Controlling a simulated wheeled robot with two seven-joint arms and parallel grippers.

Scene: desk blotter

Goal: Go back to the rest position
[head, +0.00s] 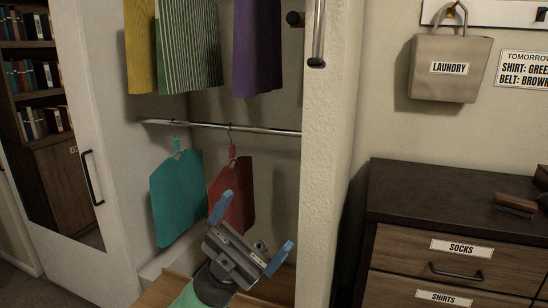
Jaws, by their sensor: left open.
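My left gripper (251,234) shows at the lower middle of the head view, with its two blue fingertips spread apart and nothing between them. It is in front of the open wardrobe, near the red garment (230,196); whether they touch cannot be told. The red garment and a teal garment (176,197) hang from the lower rail (225,127). My right gripper is not in view.
Yellow, green striped and purple garments hang above. A mirrored door (112,262) stands at left. At right are a dark-topped dresser (430,190) with a brush (515,204) on it and a laundry bag (449,85). A wall edge (326,160) separates wardrobe and dresser.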

